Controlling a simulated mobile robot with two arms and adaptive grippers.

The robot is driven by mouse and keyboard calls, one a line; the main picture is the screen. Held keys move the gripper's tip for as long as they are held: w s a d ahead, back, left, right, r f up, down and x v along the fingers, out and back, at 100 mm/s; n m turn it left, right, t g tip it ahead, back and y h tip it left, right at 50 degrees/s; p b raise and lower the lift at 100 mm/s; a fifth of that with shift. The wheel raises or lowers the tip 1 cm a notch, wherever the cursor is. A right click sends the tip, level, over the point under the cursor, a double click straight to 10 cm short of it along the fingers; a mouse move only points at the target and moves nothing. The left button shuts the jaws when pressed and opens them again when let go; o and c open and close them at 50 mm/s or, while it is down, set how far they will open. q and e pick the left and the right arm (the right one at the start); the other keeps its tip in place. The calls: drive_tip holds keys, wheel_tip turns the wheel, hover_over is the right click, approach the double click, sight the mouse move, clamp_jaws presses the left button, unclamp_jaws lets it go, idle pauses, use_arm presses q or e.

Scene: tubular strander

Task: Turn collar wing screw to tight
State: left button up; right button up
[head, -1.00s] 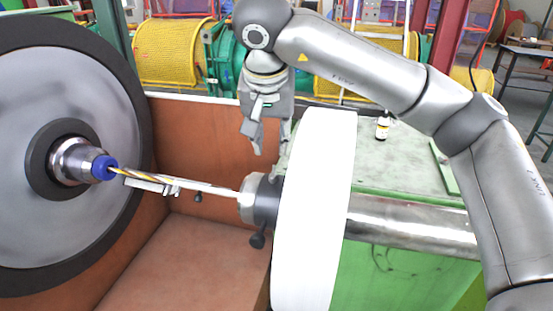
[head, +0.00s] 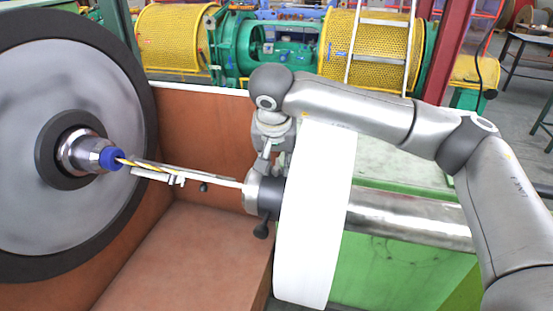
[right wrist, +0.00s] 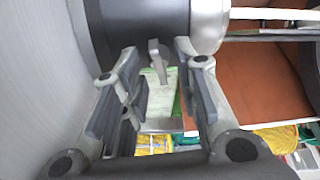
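A dark grey collar (head: 270,195) sits on the shaft, against the white disc's left side. My right gripper (head: 270,165) is just above the collar, its fingers pointing down. In the right wrist view, my right gripper (right wrist: 155,85) is open, with a finger on each side of a small grey wing screw (right wrist: 156,58). The screw stands out from the dark collar (right wrist: 135,25). Gaps show between screw and fingers, so it is not gripped. In the head view the screw is hard to make out behind the gripper. My left gripper is not in view.
A large white disc (head: 318,220) stands right beside the gripper. A dark ball-ended knob (head: 261,229) hangs below the collar. A thin rod with a strand (head: 205,177) runs left to a blue nozzle (head: 110,158) on the grey wheel (head: 55,95). The brown trough (head: 190,255) is open below.

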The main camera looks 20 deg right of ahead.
clamp_jaws()
